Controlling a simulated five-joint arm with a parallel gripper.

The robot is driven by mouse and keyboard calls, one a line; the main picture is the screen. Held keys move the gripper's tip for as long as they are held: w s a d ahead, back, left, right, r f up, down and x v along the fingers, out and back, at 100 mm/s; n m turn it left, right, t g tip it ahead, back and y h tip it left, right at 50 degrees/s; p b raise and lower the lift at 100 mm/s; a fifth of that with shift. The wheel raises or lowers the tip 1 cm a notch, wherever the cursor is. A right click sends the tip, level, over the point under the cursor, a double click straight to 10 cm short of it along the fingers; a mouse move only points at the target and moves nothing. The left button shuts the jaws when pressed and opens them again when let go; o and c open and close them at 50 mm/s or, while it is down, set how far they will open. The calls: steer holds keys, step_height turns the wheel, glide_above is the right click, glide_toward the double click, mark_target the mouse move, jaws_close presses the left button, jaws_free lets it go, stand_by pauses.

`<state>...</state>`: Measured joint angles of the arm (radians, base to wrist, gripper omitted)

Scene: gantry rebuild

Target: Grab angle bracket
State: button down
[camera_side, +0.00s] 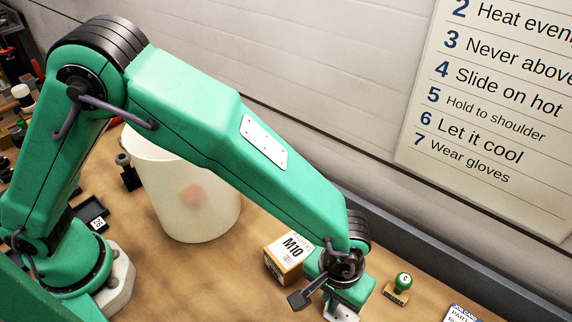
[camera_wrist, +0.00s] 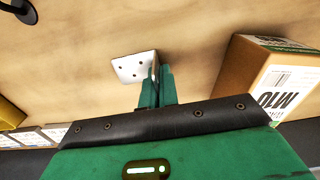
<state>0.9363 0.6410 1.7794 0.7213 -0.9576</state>
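The angle bracket (camera_wrist: 131,68) is a pale metal piece with holes in its flat plate. In the wrist view it lies at the fingertips, upper middle, with its upright flange between the two green fingers. My gripper (camera_wrist: 158,80) has its fingers close together and looks shut on that flange. In the side view my gripper (camera_side: 343,296) is low at the bottom edge, and a pale part of the bracket (camera_side: 342,313) shows under it. Most of the bracket is hidden or cut off there. I cannot tell whether it touches the table.
An M10 box (camera_side: 287,258) stands close beside my gripper; it also shows at the right of the wrist view (camera_wrist: 268,78). A white bin (camera_side: 190,195) is behind my arm. A card (camera_side: 459,314) lies at bottom right.

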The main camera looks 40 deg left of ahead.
steer(key=shift+r, duration=0.15)
step_height(320, 180, up, 10)
steer(key=shift+f, duration=0.15)
stand_by(0.4)
stand_by(0.4)
